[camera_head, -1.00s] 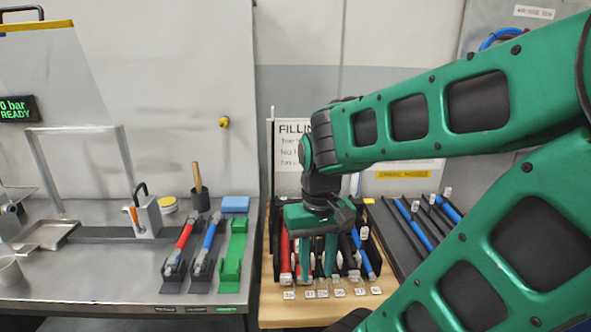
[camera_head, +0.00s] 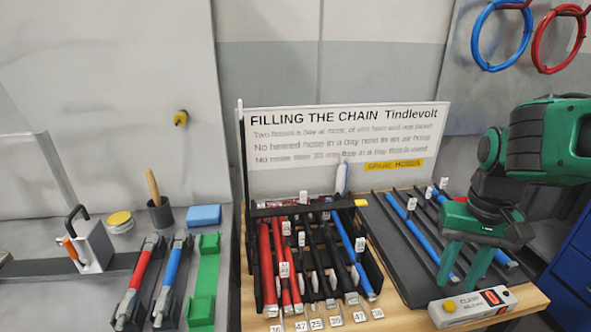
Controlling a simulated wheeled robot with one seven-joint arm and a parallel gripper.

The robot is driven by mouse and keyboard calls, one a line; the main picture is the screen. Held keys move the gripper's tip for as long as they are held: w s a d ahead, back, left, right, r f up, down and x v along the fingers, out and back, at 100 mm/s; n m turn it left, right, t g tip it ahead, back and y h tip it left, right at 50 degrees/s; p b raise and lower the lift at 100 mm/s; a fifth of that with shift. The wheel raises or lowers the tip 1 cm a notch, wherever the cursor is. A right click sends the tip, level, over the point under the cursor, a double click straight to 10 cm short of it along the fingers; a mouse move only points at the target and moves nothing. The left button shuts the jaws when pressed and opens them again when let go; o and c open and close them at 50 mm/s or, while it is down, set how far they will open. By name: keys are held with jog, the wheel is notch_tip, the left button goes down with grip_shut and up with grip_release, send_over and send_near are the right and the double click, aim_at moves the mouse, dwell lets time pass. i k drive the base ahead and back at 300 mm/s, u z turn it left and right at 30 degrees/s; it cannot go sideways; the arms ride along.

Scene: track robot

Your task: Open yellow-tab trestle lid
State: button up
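A black trestle rack holds several red, black and blue hoses in slots, with numbered tags along its front. A dark bar (camera_head: 300,208) lies across the rack near its back, and a yellow tab (camera_head: 361,203) sits at the bar's right end. The bar looks low and level over the hoses; I cannot tell how it is hinged. My gripper (camera_head: 459,284) is to the right of the rack, over the spare-hose board. Its two green fingers point down, apart, with nothing seen between them.
A white box with a yellow button (camera_head: 473,306) stands at the bench's front, close below my gripper. Blue hoses lie on the dark board (camera_head: 378,218). A sign (camera_head: 345,135) stands behind the rack. Hose holders and a blue block (camera_head: 204,216) are at left.

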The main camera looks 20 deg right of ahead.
aim_at(283, 212)
jog(key=z, duration=1.75)
jog(key=k, duration=1.2)
jog(key=u, duration=1.55)
jog(key=i, duration=1)
